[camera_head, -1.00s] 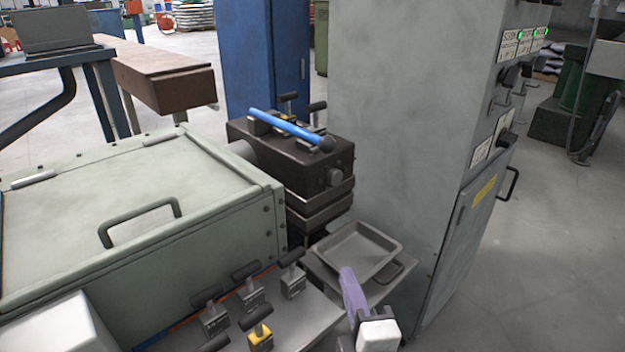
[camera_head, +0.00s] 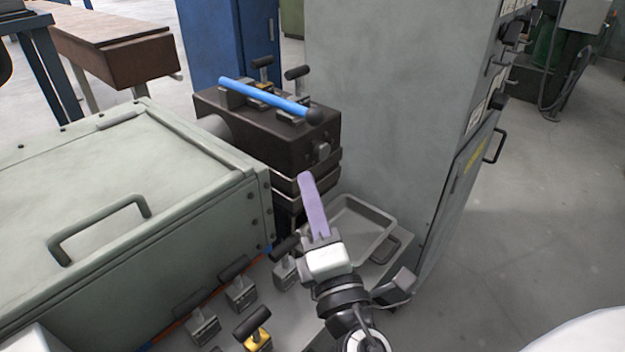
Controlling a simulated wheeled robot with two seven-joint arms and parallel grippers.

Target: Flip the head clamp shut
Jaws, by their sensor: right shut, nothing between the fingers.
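The dark machine head (camera_head: 270,140) stands behind the front-right corner of the green-grey lidded box. A blue bar with a black knob (camera_head: 265,95) lies across its top; I cannot tell for sure whether this is the head clamp's lever. Two small black-handled toggle clamps (camera_head: 297,76) stand upright behind the bar. My right gripper (camera_head: 309,182) has purple fingers, is shut and empty, and points up toward the head's lower front, seemingly apart from it. My left gripper is not in view.
A grey tray (camera_head: 385,218) sits right of my right gripper. Several black-handled toggle clamps (camera_head: 238,284), one with a yellow base (camera_head: 254,330), stand on the front ledge. The box lid has a handle (camera_head: 100,228). A tall grey cabinet (camera_head: 385,110) blocks the right.

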